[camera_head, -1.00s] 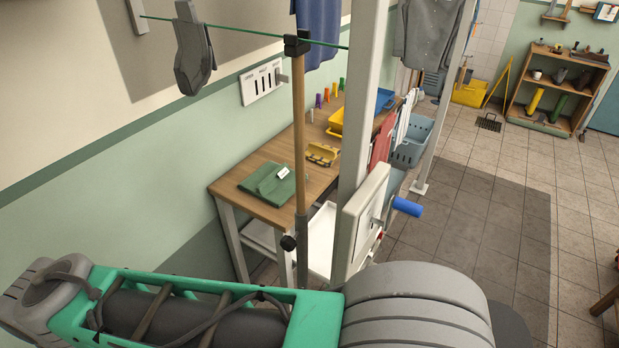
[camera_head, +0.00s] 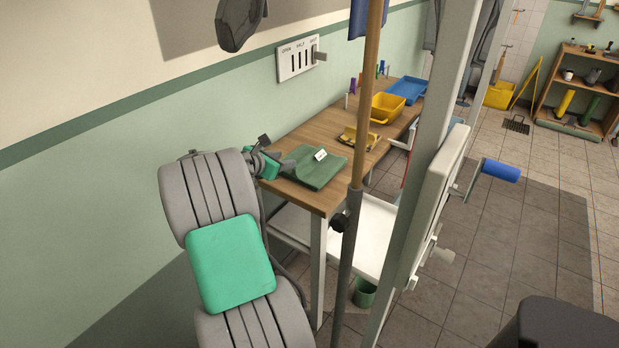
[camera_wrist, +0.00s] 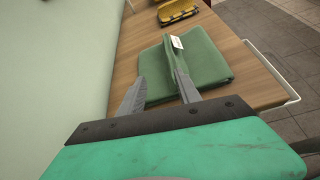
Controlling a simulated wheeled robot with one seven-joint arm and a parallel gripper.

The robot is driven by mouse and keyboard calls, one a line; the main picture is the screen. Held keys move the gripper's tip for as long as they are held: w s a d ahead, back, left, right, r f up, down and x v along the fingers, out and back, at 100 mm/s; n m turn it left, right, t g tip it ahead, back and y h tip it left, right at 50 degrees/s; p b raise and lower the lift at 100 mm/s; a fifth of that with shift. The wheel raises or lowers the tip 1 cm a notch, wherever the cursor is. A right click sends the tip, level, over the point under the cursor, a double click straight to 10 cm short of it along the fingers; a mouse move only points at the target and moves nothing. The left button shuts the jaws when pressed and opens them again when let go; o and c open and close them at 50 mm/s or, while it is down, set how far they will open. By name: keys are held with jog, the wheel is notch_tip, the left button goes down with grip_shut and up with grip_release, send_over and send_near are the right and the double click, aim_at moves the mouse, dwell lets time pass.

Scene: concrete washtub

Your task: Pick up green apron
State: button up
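The green apron (camera_head: 318,173) lies folded on the near end of the wooden table, with a white tag on it. In the wrist view the apron (camera_wrist: 212,62) has a raised fold standing up near its middle, with the tag at its top. My gripper (camera_head: 280,157) is just left of the apron, at the table's near left corner. In the wrist view my gripper (camera_wrist: 163,86) is open, its two grey fingers apart. The right finger overlaps the raised fold in the picture; I cannot tell whether they touch. The left finger is over the apron's left edge.
A yellow holder (camera_head: 358,139), a yellow tray (camera_head: 388,108) and a blue tray (camera_head: 407,91) stand farther along the table (camera_head: 320,134). A wooden pole (camera_head: 366,110) and a white post (camera_head: 434,120) rise in front. The green wall (camera_head: 120,210) is close on the left.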

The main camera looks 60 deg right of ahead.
aim_at(307, 157)
jog(key=shift+n+g+h, duration=0.4)
jog(key=shift+n+g, duration=0.2)
jog(key=shift+n, duration=0.1)
jog(key=s+d, duration=0.1)
jog(key=s+d+f, duration=0.1)
jog(key=d, duration=0.1)
jog(key=shift+s+d+f, duration=0.1)
jog(key=shift+s+d, duration=0.1)
jog(key=shift+s, duration=0.15)
jog(key=x, duration=0.7)
jog(key=shift+w+f+b, duration=0.1)
jog(key=shift+f+b, duration=0.05)
jog(key=shift+b, duration=0.15)
jog(key=shift+c, duration=0.4)
grip_shut()
